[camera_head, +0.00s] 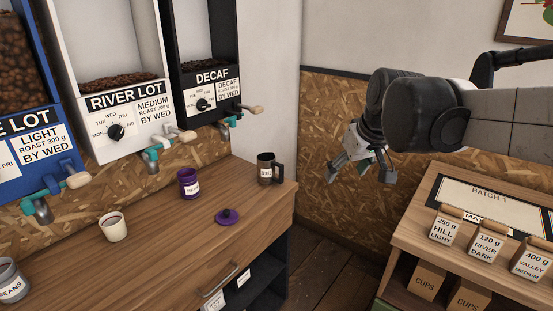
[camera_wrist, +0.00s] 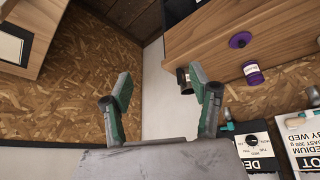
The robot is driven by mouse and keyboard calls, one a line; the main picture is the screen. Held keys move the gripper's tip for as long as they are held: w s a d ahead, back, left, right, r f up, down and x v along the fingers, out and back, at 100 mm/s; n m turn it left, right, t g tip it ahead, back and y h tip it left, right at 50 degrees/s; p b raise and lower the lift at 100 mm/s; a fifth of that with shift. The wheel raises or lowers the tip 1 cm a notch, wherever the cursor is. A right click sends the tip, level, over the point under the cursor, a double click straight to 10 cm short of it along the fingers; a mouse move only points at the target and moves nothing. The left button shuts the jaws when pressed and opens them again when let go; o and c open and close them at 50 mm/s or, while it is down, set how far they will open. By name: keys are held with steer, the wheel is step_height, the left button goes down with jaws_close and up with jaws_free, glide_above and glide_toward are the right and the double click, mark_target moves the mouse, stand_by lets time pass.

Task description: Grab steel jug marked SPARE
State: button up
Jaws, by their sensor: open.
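A dark steel jug (camera_head: 265,165) with a handle on its right side stands upright at the far right end of the wooden counter. It bears a white label, too small to read surely. My gripper (camera_head: 362,172) is open and empty, in the air to the right of the counter, apart from the jug. In the wrist view the jug (camera_wrist: 183,81) shows just beside the right finger of my gripper (camera_wrist: 160,84), partly hidden by it. Another grey jug (camera_head: 7,270), labelled BEANS, stands at the counter's left edge, cut off by the picture.
On the counter (camera_head: 165,245) are a purple canister (camera_head: 187,176), a purple lid (camera_head: 229,217) and a white cup (camera_head: 115,231). Bean dispensers with taps, including DECAF (camera_head: 211,78), hang above. A wooden stand (camera_head: 410,238) with labelled bags is at right. A floor gap separates the two.

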steer(key=w+a+r+n+p, duration=0.15)
steer(key=w+a, duration=0.25)
steer(key=w, duration=0.6)
steer(key=n+g+y+p, duration=0.2)
steer(key=n+g+p, duration=0.1)
steer(key=n+p, duration=0.2)
glide_toward(274, 162)
steer(key=x, duration=0.8)
steer(key=shift+s+a+f+p, duration=0.1)
steer(key=shift+s+f+p, duration=0.15)
steer(key=shift+s+p, duration=0.15)
steer(key=x, duration=0.2)
steer(key=w+p+x, duration=0.1)
steer(key=x, duration=0.1)
steer(key=shift+r, duration=0.1)
steer(key=shift+w+a+f, duration=0.1)
steer(key=shift+f, duration=0.5)
steer(key=c, duration=0.9)
